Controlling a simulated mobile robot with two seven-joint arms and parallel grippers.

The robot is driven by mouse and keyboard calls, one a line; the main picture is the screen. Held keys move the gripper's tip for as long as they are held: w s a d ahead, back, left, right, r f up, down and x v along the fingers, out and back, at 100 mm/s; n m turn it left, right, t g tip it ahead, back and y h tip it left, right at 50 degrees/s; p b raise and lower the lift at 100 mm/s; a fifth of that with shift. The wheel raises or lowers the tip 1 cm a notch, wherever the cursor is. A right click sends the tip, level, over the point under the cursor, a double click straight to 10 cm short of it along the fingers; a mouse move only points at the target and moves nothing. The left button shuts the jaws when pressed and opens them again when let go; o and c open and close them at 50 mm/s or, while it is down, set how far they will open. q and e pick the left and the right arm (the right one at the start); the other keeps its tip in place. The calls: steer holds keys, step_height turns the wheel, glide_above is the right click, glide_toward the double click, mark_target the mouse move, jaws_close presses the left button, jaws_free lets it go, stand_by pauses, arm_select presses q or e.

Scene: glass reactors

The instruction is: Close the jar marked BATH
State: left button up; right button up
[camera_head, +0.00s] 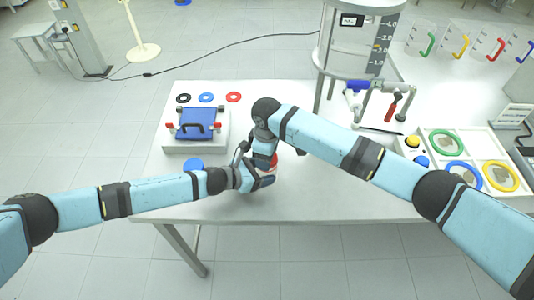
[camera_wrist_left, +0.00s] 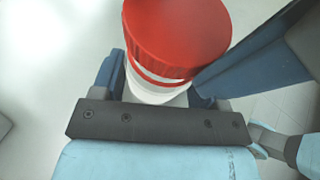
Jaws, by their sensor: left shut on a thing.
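A jar with a ribbed red lid (camera_wrist_left: 178,35) and a white body (camera_wrist_left: 152,92) stands between the fingers of my left gripper (camera_wrist_left: 155,88). A narrow white band and a red ring show below the lid. In the head view only a bit of red (camera_head: 265,160) shows, between my left gripper (camera_head: 258,170) and the end of my right arm. My left gripper is shut on the jar. My right gripper (camera_head: 271,148) is just above or beside the lid; its fingers are mostly hidden. I cannot read a BATH mark or tell how tight the lid is.
A blue round thing (camera_head: 193,163) lies left of my left gripper. Behind are a white block with a blue device (camera_head: 196,124) and several coloured rings. A glass vessel (camera_head: 352,40) stands at the back; a divided tray (camera_head: 490,155) is at right. The front of the table (camera_head: 340,195) is clear.

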steer(key=shift+f, duration=0.45)
arm_select(q)
steer(key=c, duration=0.5)
arm_select(e)
steer(key=o, duration=0.6)
arm_select(q)
steer(key=shift+o, duration=0.2)
arm_select(e)
steer(key=shift+o, duration=1.4)
steer(key=shift+s+a, duration=0.15)
steer(key=shift+r, duration=0.1)
steer(key=shift+r, duration=2.2)
steer(key=shift+c, duration=0.5)
